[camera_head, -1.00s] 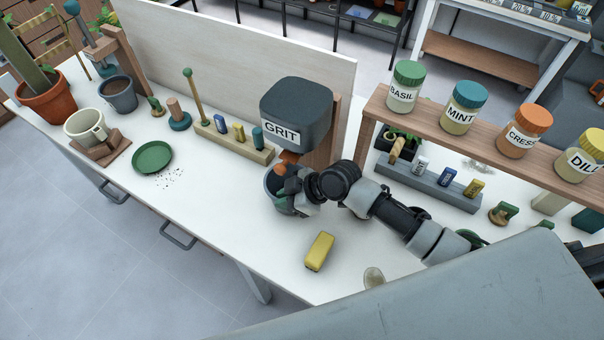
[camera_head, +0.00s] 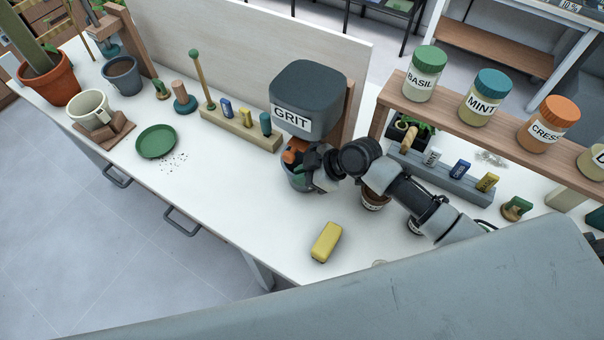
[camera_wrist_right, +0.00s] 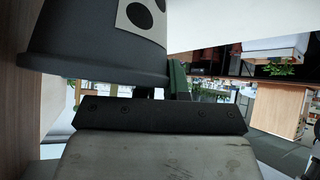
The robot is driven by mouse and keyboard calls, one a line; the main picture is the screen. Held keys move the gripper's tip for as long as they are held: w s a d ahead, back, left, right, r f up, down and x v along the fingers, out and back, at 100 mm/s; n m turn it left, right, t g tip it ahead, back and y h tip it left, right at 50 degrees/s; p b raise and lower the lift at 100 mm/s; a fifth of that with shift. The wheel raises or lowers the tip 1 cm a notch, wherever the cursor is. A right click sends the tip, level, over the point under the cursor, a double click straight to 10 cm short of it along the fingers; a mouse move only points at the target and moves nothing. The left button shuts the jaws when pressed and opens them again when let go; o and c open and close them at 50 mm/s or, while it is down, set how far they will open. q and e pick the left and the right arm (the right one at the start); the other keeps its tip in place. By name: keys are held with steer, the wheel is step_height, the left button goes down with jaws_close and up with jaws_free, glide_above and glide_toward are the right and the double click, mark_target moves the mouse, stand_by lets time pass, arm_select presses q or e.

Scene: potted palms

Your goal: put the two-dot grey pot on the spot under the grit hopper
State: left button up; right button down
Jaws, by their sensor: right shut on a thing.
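The grey pot (camera_head: 292,181) is at the grit hopper (camera_head: 307,100), below its orange-brown spout (camera_head: 299,144). My right gripper (camera_head: 303,167) is shut on the pot from the right and hides part of it. In the right wrist view the pot (camera_wrist_right: 95,50) fills the upper left, with a white label bearing two black dots (camera_wrist_right: 138,14) and its rim close to my gripper. I cannot tell whether the pot's base touches the bench. The spot under the hopper is hidden by the pot and gripper. My left gripper is not in view.
A yellow block (camera_head: 326,242) lies in front of the pot. A wooden rack (camera_head: 240,130) with small coloured pieces stands left of the hopper. A brown pot (camera_head: 373,199) stands beside my right arm, under which part of the bench is hidden. A jar shelf (camera_head: 480,113) stands right.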

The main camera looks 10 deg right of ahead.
steer(key=c, duration=1.2)
jaws_free()
steer(key=shift+d+f, duration=0.1)
steer(key=shift+d, duration=0.1)
steer(key=shift+c, duration=0.2)
steer(key=shift+o, duration=0.3)
steer(key=shift+a, duration=0.15)
steer(key=shift+s+d+r, duration=0.1)
steer(key=shift+d+r, duration=0.25)
steer(key=b+v, duration=0.1)
steer(key=v, duration=0.5)
steer(key=shift+s+r, duration=0.15)
steer(key=shift+r, duration=0.1)
steer(key=shift+d, duration=0.15)
